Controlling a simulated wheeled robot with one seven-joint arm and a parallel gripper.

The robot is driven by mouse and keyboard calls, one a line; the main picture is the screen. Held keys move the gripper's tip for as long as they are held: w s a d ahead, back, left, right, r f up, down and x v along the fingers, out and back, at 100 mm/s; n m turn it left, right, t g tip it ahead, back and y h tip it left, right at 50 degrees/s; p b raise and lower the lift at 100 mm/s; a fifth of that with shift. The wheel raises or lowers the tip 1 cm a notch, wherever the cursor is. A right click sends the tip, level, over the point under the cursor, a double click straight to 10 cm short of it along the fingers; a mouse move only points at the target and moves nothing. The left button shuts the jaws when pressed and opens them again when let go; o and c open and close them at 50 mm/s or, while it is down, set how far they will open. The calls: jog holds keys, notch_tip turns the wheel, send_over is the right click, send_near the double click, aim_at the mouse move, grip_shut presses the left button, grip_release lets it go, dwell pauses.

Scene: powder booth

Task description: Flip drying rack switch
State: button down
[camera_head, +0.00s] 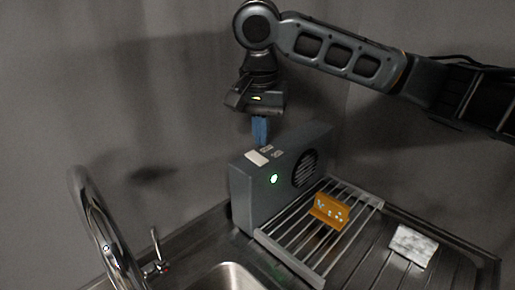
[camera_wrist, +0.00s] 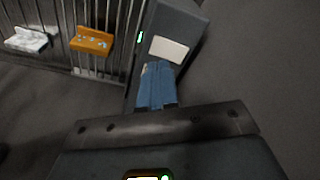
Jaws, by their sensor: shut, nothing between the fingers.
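The drying unit (camera_head: 245,205) is a grey box with a round fan grille at the back of a drying rack (camera_head: 290,255). On its top are a pale plate (camera_head: 257,158) and small light switches (camera_head: 272,151); a green light (camera_head: 274,179) glows on its front. My gripper (camera_head: 260,142) points down just above the top, its blue fingers shut and empty. In the wrist view the fingers (camera_wrist: 156,85) overlap the unit's top (camera_wrist: 178,25), beside the pale plate (camera_wrist: 168,50), and hide most of the small switches. Whether they touch is unclear.
An orange bracket (camera_head: 328,210) with pale specks lies on the rack. A white marbled block (camera_head: 413,245) lies on the ribbed drainboard to the right. A curved metal faucet (camera_head: 90,215) and a sink (camera_head: 222,278) are at the lower left. Grey walls stand behind.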

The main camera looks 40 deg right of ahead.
aim_at(262, 160)
notch_tip(262, 160, up, 3)
jog(key=shift+r+p, duration=0.15)
jog(key=shift+p, duration=0.3)
dwell(0.5)
